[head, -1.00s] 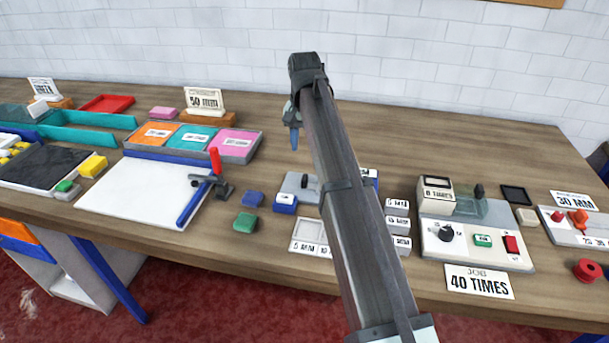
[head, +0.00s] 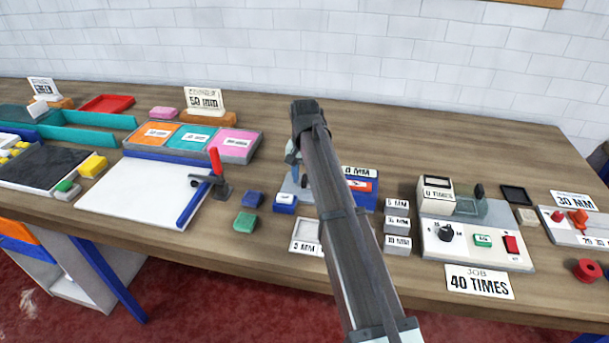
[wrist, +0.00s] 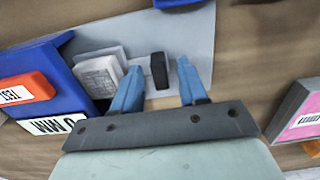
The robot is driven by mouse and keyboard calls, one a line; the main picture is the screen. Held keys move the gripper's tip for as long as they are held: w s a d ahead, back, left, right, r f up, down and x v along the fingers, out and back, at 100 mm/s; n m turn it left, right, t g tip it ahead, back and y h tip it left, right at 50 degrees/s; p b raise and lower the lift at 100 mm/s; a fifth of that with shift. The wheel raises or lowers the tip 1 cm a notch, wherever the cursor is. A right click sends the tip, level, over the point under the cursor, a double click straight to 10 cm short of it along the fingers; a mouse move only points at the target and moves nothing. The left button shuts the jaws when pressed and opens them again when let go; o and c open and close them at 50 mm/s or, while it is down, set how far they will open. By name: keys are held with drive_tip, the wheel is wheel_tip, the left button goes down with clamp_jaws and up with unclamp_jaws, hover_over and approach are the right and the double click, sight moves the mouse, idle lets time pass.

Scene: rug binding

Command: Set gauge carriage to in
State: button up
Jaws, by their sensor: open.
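The gauge's grey base plate (wrist: 195,35) fills the upper middle of the wrist view. A black upright handle (wrist: 158,70), apparently that of the gauge carriage, stands on it. My gripper (wrist: 158,78) is open, one blue fingertip on each side of the handle, with gaps visible. A pale grey-white block (wrist: 98,76) lies left of the handle, beside a blue housing (wrist: 75,75) with an orange TEST button (wrist: 27,88). In the head view my arm hides the handle; the base plate (head: 290,184) and blue housing (head: 366,201) show on either side of it.
The counter panel (head: 460,250) is further right. A pink-topped tray (wrist: 300,115) is near the wrist view's right edge.

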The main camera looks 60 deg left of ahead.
clamp_jaws()
idle(0.3)
idle(0.3)
